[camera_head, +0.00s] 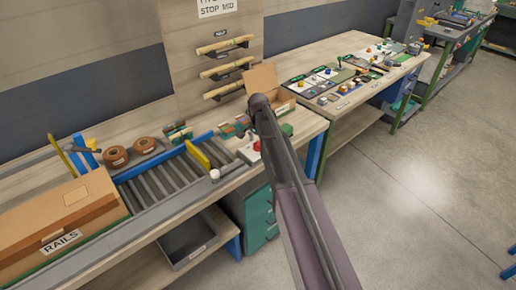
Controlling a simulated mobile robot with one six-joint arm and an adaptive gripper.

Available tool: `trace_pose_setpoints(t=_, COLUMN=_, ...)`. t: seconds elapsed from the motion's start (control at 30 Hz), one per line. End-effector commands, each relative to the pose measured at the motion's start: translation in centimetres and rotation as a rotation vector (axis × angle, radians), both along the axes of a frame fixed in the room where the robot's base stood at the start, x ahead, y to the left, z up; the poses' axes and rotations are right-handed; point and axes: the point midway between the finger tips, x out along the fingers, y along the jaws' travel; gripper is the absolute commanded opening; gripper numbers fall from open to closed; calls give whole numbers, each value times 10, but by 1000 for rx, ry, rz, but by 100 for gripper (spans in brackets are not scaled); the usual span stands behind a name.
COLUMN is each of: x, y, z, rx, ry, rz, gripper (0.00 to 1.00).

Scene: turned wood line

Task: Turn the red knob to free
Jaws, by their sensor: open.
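A small red knob (257,146) sits on a light box or plate (249,153) on the workbench, just left of my arm. Its pointer and any markings are too small to read. My arm reaches up from the bottom of the picture and passes close to the right of the knob in this view. I cannot make out my gripper or its fingers, so I cannot tell where they are relative to the knob.
A roller conveyor (166,188) with a yellow stop (197,156) runs along the bench (310,122). A cardboard box marked RAILS (62,218) stands at left. A green block (286,129) and an open carton (262,77) are near my arm. Clear floor (410,180) lies right.

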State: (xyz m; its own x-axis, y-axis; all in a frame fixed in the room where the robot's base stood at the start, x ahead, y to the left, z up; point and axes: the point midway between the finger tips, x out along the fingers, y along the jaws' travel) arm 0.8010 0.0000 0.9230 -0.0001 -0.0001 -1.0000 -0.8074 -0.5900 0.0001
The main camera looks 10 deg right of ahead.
Motion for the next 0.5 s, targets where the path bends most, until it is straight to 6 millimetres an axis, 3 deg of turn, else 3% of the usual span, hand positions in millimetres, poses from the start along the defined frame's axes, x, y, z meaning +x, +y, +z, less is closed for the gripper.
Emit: trace_pose_setpoints(t=0.5, x=0, y=0, z=-8, rx=0, ry=0, rz=0, gripper=93)
